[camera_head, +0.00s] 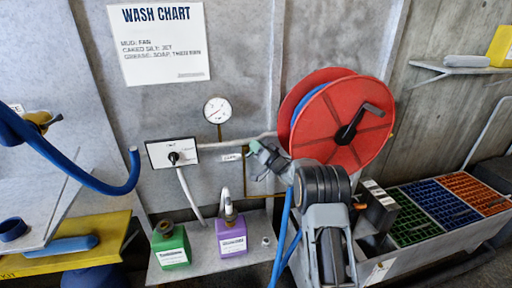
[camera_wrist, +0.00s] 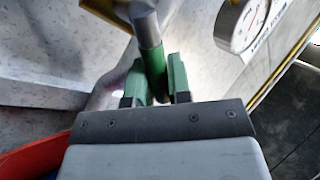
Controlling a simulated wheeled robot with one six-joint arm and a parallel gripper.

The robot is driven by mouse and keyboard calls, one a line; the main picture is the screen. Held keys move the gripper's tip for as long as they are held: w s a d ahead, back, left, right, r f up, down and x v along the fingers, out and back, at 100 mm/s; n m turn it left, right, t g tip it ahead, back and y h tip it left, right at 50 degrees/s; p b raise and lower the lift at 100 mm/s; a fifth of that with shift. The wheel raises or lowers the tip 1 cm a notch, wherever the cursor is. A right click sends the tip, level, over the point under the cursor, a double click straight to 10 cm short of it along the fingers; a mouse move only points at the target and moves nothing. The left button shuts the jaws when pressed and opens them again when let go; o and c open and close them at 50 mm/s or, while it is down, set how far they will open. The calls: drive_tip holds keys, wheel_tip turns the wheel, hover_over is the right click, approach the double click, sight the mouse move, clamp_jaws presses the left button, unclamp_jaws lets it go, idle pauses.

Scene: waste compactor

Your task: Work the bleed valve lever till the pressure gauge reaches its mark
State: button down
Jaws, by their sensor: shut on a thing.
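The pressure gauge (camera_head: 217,110) is a round white dial on a brass-coloured stem above the pipe. Its needle and mark are too small to read surely. It also shows, tilted, at the top right of the wrist view (camera_wrist: 241,24). The lever (camera_wrist: 149,32) is a grey rod with a green grip, and it runs down between my green fingers. My gripper (camera_wrist: 153,82) is shut on the lever's green part. In the head view my gripper (camera_head: 254,147) is at the pipe, left of the hose reel, and mostly hides the lever.
A red hose reel (camera_head: 342,124) with a crank stands close right of my gripper. A white control panel (camera_head: 172,152) is to the left. Green (camera_head: 170,245) and purple (camera_head: 231,237) bottles stand on the shelf below. Coloured crates (camera_head: 435,207) are at the right.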

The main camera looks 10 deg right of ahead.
drive_tip(key=c, duration=1.3)
unclamp_jaws()
drive_tip(key=shift+c, duration=0.2)
drive_tip(key=b+v, duration=0.1)
drive_tip(key=v, duration=1.2)
drive_tip(key=shift+s, duration=0.4)
drive_tip(key=shift+d, duration=0.1)
